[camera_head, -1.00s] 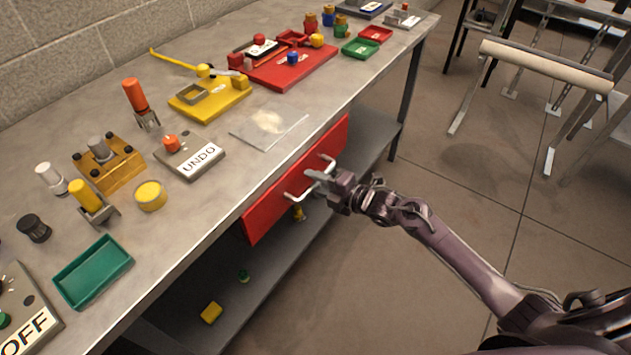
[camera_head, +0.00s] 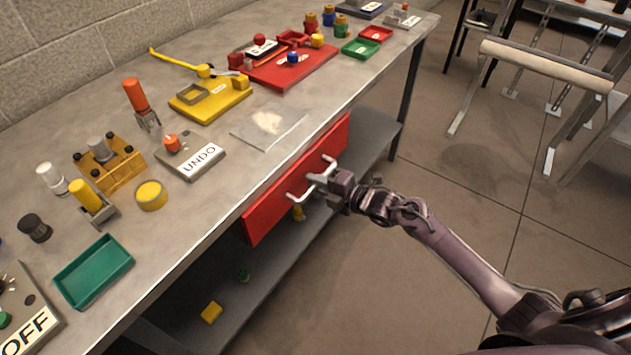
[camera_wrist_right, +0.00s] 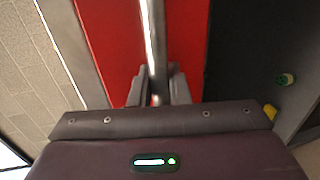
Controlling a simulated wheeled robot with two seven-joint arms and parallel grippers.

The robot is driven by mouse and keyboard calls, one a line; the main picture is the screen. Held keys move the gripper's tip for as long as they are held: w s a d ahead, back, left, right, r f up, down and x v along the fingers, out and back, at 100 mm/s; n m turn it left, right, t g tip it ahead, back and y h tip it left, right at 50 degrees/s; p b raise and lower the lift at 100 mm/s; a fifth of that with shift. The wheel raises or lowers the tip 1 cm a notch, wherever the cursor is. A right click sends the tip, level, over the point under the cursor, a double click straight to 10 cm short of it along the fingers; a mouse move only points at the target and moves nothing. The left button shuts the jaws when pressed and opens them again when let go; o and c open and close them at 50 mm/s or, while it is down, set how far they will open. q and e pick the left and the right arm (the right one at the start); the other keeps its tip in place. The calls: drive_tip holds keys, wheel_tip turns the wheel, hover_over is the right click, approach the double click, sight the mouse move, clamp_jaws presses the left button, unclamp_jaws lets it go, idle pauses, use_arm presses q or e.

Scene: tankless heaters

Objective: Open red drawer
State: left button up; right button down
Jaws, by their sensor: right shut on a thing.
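The red drawer (camera_head: 275,207) sits under the front edge of the workbench, its front facing the floor area. A pale metal bar handle (camera_head: 296,196) stands out from its face. My right gripper (camera_head: 320,181) is at the middle of the handle, shut on it. In the right wrist view, the handle (camera_wrist_right: 153,40) runs between the two fingers of the gripper (camera_wrist_right: 158,90), with the red front (camera_wrist_right: 110,45) behind it. The finger contact is partly hidden. I cannot tell whether the drawer is slightly out. My left gripper is not in view.
The workbench top (camera_head: 215,225) carries a grey UNDO block (camera_head: 196,160), a green tray (camera_head: 93,271) and yellow and red fixtures. A lower shelf (camera_head: 265,280) holds small items, including a yellow block (camera_head: 211,312). Open floor lies right of the bench.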

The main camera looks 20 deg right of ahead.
drive_tip(key=f+p+v, duration=0.3)
drive_tip(key=p+v, duration=0.1)
drive_tip(key=v, duration=0.9)
drive_tip(key=s+f+p+v, duration=0.1)
drive_tip(key=f+p+v, duration=0.2)
drive_tip(key=v, duration=1.1)
drive_tip(key=shift+s+d+p, duration=0.3)
drive_tip(key=shift+d+p, duration=0.25)
drive_tip(key=shift+p, duration=0.1)
drive_tip(key=c, duration=1.4)
unclamp_jaws()
drive_tip(key=shift+r, duration=0.1)
drive_tip(key=v, duration=0.7)
drive_tip(key=shift+s+d, duration=0.25)
drive_tip(key=shift+s, duration=0.05)
